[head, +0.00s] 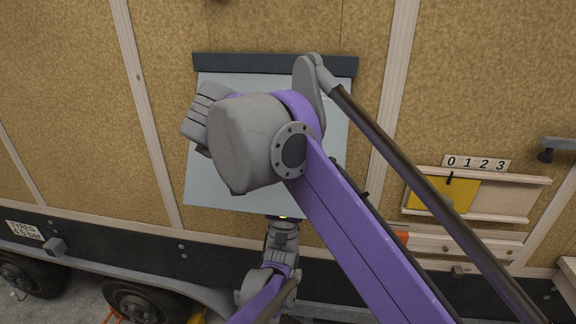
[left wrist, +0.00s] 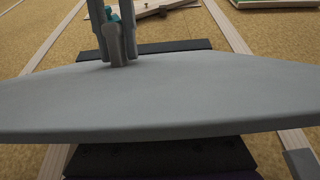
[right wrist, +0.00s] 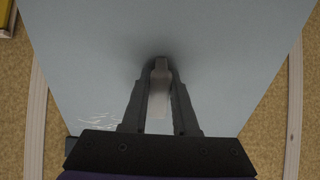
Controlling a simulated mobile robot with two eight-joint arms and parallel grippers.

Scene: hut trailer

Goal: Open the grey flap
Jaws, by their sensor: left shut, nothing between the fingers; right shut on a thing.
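The grey flap (head: 210,190) is a pale panel hanging below a dark bar (head: 225,62) on the wall. My right arm covers its middle in the head view. The flap (right wrist: 230,45) fills much of the right wrist view. There my right gripper (right wrist: 160,72) is shut on a light grey handle (right wrist: 161,88) on its face. My left gripper (head: 284,222) comes up from below and is shut and empty at the flap's lower edge; I cannot tell if it touches.
To the right are a wooden rack with a yellow card (head: 450,193) and a number plate (head: 475,163). A dark bracket (head: 558,146) sticks out at the far right. Wheels (head: 140,302) are at the lower left. The wall left of the flap is clear.

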